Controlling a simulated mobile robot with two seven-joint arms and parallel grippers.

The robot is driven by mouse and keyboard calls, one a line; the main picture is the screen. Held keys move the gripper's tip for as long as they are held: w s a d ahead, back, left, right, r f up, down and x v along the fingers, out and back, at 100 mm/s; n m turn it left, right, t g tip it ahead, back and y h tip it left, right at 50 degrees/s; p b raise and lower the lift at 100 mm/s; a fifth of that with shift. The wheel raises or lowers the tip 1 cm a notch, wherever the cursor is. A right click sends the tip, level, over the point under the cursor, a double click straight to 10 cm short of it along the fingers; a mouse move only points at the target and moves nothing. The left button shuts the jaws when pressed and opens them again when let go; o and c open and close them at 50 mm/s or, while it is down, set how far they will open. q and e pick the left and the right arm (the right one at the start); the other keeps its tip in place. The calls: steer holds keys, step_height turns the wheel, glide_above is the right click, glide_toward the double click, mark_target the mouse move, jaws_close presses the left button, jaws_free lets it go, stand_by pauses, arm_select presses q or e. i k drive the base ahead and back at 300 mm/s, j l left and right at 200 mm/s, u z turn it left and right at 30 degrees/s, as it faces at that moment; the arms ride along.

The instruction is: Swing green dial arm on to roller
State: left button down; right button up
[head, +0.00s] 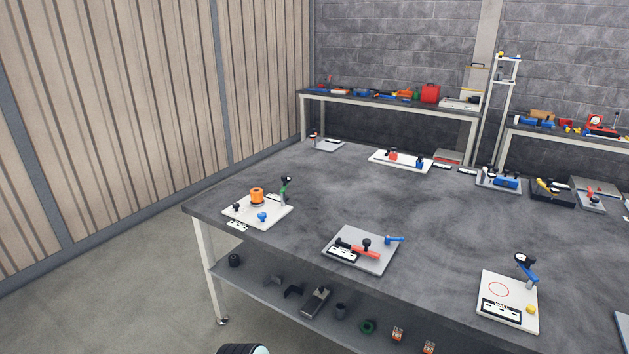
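The green dial arm (284,191) stands at the right back of a white base board (250,219) near the table's left corner. It has a black top and is upright. The orange roller (257,197) stands on the same board, to the left of the arm. A gap shows between the two, though they are small and I cannot tell fine contact. Neither gripper is in view; only a dark rounded part shows at the bottom edge.
A grey plate (360,257) with a red lever and a blue handle lies to the right on the table (330,200). A white board (510,309) with a blue arm lies further right. Other fixtures line the far edge. The table's middle is clear. A lower shelf (290,301) holds loose parts.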

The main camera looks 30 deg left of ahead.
mark_target(286, 180)
steer(key=j+z, duration=0.4)
steer(key=j, duration=0.65)
steer(key=j+z, duration=0.1)
steer(key=j, duration=1)
